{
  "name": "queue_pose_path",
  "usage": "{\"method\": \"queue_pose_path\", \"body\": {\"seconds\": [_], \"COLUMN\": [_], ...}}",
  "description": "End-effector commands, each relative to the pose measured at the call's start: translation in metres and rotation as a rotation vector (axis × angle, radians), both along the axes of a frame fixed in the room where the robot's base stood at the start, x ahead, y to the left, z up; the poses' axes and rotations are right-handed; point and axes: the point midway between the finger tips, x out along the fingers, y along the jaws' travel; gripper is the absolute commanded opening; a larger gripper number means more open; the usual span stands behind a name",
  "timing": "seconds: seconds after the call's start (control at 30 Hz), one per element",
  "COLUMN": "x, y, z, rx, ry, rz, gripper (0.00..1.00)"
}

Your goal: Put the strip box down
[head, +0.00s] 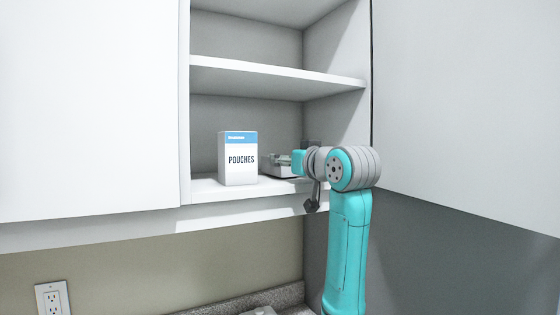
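A white box with a blue top band, labelled "POUCHES" (238,160), stands upright on the lowest visible shelf of the open cabinet. I cannot make out a thing clearly marked as the strip box. A small grey item (281,168) shows low on the shelf just right of the pouches box, partly covered by my wrist; I cannot tell whether it is a box or part of my gripper. My arm reaches up to the right part of the shelf opening. My gripper's fingertips are hidden behind the wrist or too small to tell, so its grip does not show.
The lowest visible shelf (213,190) has a bare front edge left of the pouches box. A middle shelf (270,78) above is empty in view. Closed white panels flank the opening. A countertop (282,298) and a wall outlet (53,298) are below.

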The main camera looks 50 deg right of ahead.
Motion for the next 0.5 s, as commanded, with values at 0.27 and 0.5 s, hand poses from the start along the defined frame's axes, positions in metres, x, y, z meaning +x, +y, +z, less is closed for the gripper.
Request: {"method": "queue_pose_path", "body": {"seconds": [0.27,0.5], "x": [-0.0039,-0.0038], "y": [0.0003,0.0005], "z": [-0.0028,-0.0051], "rx": [0.002,0.002], "ry": [0.001,0.001], "rz": [-0.001,-0.001], "gripper": [0.15,0.71]}}
